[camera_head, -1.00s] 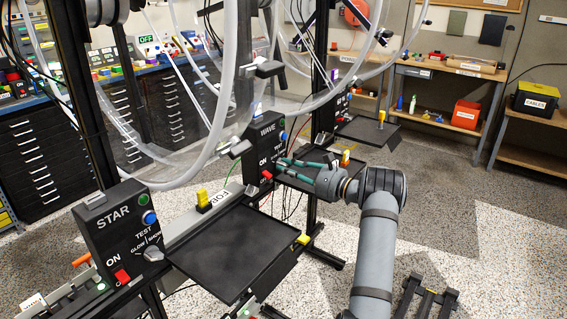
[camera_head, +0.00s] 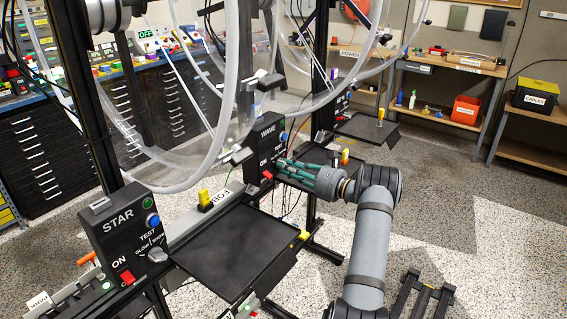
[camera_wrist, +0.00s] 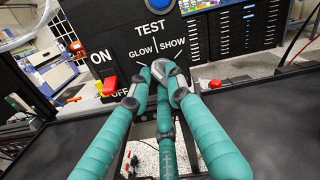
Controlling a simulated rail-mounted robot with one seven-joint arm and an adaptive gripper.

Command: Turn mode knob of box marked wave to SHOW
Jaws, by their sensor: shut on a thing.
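The black box marked WAVE (camera_head: 268,138) stands mid-view on the rail. In the wrist view its panel (camera_wrist: 122,45) shows TEST, GLOW and SHOW labels, with GLOW left of a dividing line and SHOW right. The grey mode knob (camera_wrist: 162,70) sits just below these labels, partly hidden by my fingers. My gripper (camera_head: 281,168) has teal fingers with grey tips and reaches the box front from the right. In the wrist view my gripper (camera_wrist: 161,84) is shut around the knob. I cannot tell which label the knob points to.
A red ON/OFF switch (camera_wrist: 109,85) is just left of my fingers; it also shows in the head view (camera_head: 267,175). A STAR box (camera_head: 118,222) stands nearer, with a black tray (camera_head: 235,250) beside it. Clear acrylic wheels (camera_head: 150,150) hang close to the boxes.

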